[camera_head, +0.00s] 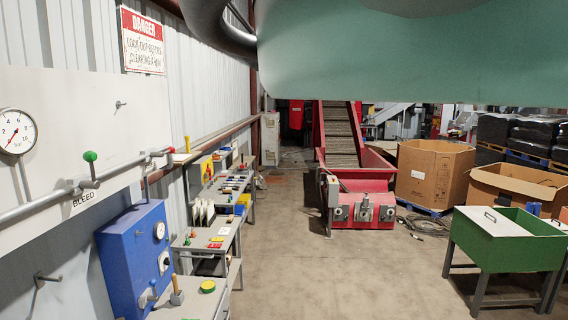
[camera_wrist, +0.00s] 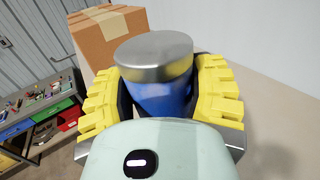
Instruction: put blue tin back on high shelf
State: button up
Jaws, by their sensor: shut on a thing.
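The blue tin (camera_wrist: 160,95) with a silver metal lid is in the wrist view, between the yellow padded fingers of my gripper (camera_wrist: 162,90). The gripper is shut on its sides. The tin's lower part is hidden behind my pale green wrist. A cardboard box (camera_wrist: 110,35) shows behind the tin, up and to the left; I cannot tell what it stands on. The high shelf cannot be made out for sure in either view. In the head view a large pale green part of my arm fills the top right, and the gripper and tin are not seen.
A long workbench (camera_head: 218,240) with small tools runs along the left wall, beside a blue box with a gauge (camera_head: 136,262). A red conveyor (camera_head: 362,190), a green tub (camera_head: 510,243) and large cartons (camera_head: 432,174) stand to the right. The middle floor is clear.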

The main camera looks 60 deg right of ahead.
jog(key=shift+w+d+f, duration=0.1)
jog(key=shift+w+f, duration=0.1)
jog(key=shift+f, duration=0.25)
jog(key=shift+f, duration=0.2)
jog(key=o, duration=1.3)
jog(key=shift+s, duration=0.15)
